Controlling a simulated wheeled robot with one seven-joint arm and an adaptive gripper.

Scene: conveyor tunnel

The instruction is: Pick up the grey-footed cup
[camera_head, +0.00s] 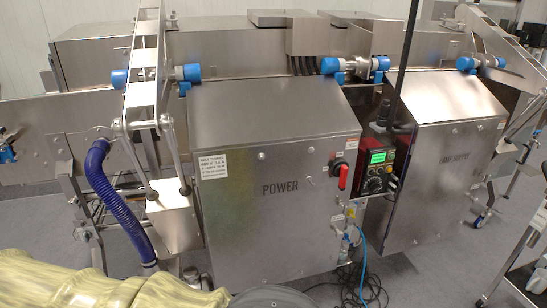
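I see no grey-footed cup that I can make out in the head view. My gripper is not in view. A pale yellow, streaked, ridged shape (75,280) fills the lower left corner, close to the camera and cut off by the frame. A dark grey rounded shape (272,297) shows beside it at the bottom edge. I cannot tell what either one is.
A steel conveyor machine spans the view, with a POWER cabinet (265,190) and a second cabinet (440,170). A blue hose (112,200) hangs at left. Black cables (355,285) lie on the grey floor. A cart (520,270) stands at the right edge.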

